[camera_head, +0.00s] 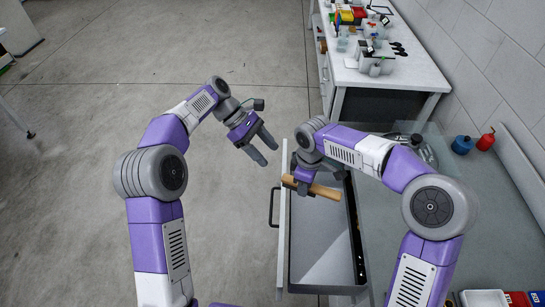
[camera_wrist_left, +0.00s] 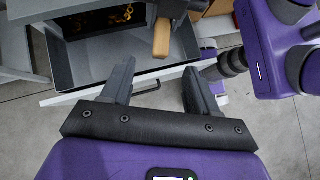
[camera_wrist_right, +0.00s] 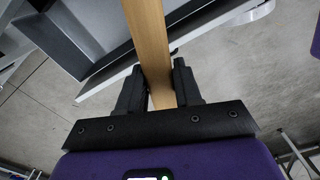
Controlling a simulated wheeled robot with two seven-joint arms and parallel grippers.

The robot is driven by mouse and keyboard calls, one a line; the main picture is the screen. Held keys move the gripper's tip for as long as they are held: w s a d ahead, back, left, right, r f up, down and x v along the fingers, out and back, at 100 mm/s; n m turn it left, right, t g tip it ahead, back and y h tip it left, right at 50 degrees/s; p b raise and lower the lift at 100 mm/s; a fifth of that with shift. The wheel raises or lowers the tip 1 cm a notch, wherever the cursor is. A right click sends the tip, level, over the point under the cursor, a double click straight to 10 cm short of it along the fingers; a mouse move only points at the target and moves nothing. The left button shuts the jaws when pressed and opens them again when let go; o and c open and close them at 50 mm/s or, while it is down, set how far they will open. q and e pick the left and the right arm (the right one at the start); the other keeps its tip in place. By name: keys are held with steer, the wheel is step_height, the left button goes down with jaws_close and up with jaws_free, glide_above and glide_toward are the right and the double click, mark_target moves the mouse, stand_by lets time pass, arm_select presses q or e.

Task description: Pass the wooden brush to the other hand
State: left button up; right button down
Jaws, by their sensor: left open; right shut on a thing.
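The wooden brush (camera_head: 312,187) is a light brown bar held over the open drawer in the head view. My right gripper (camera_head: 304,183) is shut on it. In the right wrist view the brush (camera_wrist_right: 152,50) runs up between the two fingers (camera_wrist_right: 160,88). My left gripper (camera_head: 266,151) is open and empty, up and to the left of the brush, apart from it. In the left wrist view the brush end (camera_wrist_left: 162,38) shows beyond the open fingers (camera_wrist_left: 157,85). Bristles cannot be made out.
The open grey drawer (camera_head: 322,255) lies under the right gripper, with its handle (camera_head: 273,207) on the left side. A workbench (camera_head: 400,72) with coloured bins stands at the back right. Blue and red bottles (camera_head: 462,145) stand at the right.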

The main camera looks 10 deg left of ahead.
mark_target(289, 177)
arm_select(q)
steer(key=x, duration=1.1)
steer(key=shift+s+d+f, duration=0.1)
steer(key=shift+d+f, duration=0.15)
steer(key=shift+f, duration=0.05)
jaws_close()
arm_select(e)
steer(key=c, duration=0.7)
jaws_free()
